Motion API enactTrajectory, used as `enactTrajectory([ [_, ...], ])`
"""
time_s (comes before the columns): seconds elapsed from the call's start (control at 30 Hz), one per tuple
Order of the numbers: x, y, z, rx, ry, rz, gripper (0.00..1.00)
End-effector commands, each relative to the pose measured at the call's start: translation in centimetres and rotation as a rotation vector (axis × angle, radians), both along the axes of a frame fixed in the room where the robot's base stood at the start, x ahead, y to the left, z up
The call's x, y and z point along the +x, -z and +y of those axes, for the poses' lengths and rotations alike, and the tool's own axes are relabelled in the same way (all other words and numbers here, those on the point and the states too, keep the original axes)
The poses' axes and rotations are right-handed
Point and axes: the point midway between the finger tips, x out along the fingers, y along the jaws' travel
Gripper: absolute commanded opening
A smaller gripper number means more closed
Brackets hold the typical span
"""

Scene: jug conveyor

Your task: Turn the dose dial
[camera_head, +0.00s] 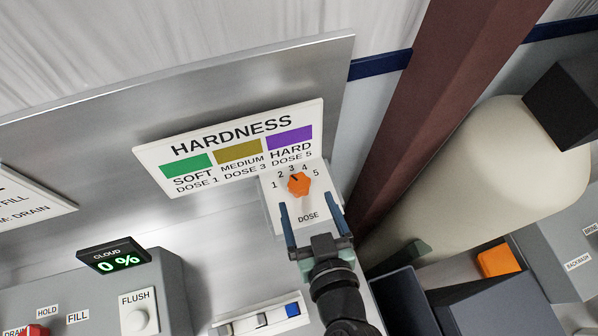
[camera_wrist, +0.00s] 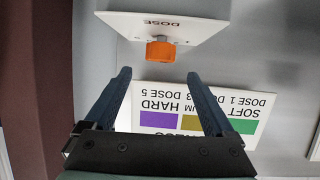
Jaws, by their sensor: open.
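The dose dial (camera_head: 298,184) is an orange knob on a white plate (camera_head: 285,222) marked 1 to 5 and DOSE. Its small pointer seems to be near the 3, but I cannot tell its exact setting. My gripper (camera_head: 309,202) is open and empty, its two blue fingers just below the dial in the head view. In the wrist view the dial (camera_wrist: 160,52) shows upside down, just beyond and between the fingertips (camera_wrist: 158,75), apart from them. The hardness sign (camera_head: 230,150) reads soft dose 1, medium dose 3, hard dose 5.
A cloud display (camera_head: 113,258) reads 0 %. A grey control box holds a flush button (camera_head: 137,319). A low strip with a blue block (camera_head: 292,310) lies left of my arm. A brown post (camera_head: 430,90) and a cream tank (camera_head: 465,165) stand to the right.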

Motion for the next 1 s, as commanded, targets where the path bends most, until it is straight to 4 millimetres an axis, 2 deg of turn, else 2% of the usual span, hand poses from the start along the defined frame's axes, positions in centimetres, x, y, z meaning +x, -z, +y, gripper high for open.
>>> enactTrajectory([
  [0.2,3.6,1.1,0.9,0.002,0.001,-0.001,0.89],
  [0.4,5.9,2.3,1.5,0.002,0.001,0.000,0.89],
  [0.6,6.9,2.9,1.7,0.001,0.000,0.000,0.89],
  [0.9,7.0,3.0,1.8,0.000,0.000,0.000,0.89],
  [1.0,7.0,3.0,1.8,0.000,0.000,0.000,0.71],
])
